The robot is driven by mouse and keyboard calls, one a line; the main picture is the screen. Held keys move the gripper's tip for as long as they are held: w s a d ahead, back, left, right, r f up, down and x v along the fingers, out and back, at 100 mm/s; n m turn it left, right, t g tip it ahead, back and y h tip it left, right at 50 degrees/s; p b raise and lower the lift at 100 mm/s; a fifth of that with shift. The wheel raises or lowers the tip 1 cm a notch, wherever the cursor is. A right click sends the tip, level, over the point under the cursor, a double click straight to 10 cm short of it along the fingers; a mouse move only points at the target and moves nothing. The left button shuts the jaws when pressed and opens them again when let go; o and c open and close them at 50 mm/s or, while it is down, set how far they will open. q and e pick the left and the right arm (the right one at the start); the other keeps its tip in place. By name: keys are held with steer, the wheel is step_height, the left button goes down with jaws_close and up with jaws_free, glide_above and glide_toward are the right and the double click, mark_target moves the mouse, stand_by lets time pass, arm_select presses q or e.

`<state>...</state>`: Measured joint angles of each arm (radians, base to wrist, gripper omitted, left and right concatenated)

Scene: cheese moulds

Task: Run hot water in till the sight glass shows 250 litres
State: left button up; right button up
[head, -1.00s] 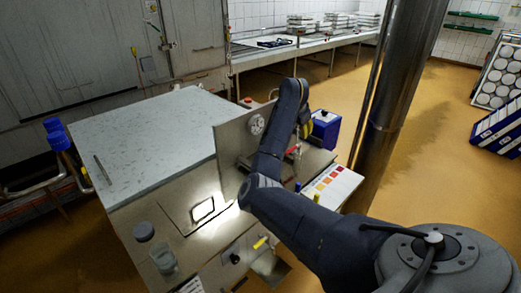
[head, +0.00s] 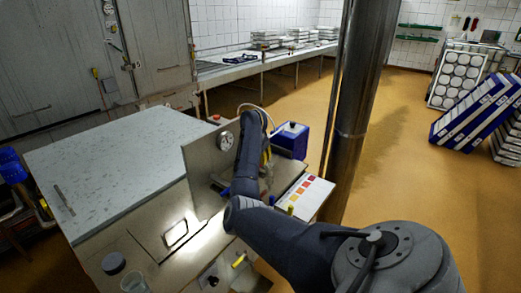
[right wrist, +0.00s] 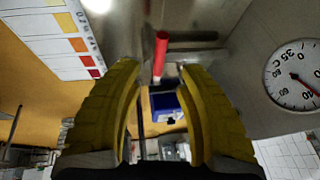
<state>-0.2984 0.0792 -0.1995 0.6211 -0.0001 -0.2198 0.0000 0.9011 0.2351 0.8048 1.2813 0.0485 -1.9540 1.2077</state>
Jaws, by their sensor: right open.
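My right gripper (head: 266,158) is at the far side of the steel panel (head: 205,160), mostly behind my own arm in the head view. In the right wrist view its two yellow fingers (right wrist: 160,75) are spread apart. A red handle (right wrist: 160,55) shows between and just beyond the fingertips; I cannot tell whether they touch it. A round dial thermometer (head: 226,141) is on the panel, and its face (right wrist: 293,75) shows at the right of the wrist view. I cannot make out a sight glass or its level. My left gripper is out of view.
The pale-topped vat (head: 120,170) fills the left. A lit square window (head: 175,232) is in its front part. A colour chart (head: 308,195) and a blue box (head: 291,140) are right of the panel. A steel column (head: 345,120) stands behind my arm.

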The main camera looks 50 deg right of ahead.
steer(key=shift+x, duration=3.2)
steer(key=shift+c, duration=0.5)
jaws_close()
steer(key=shift+a, duration=0.1)
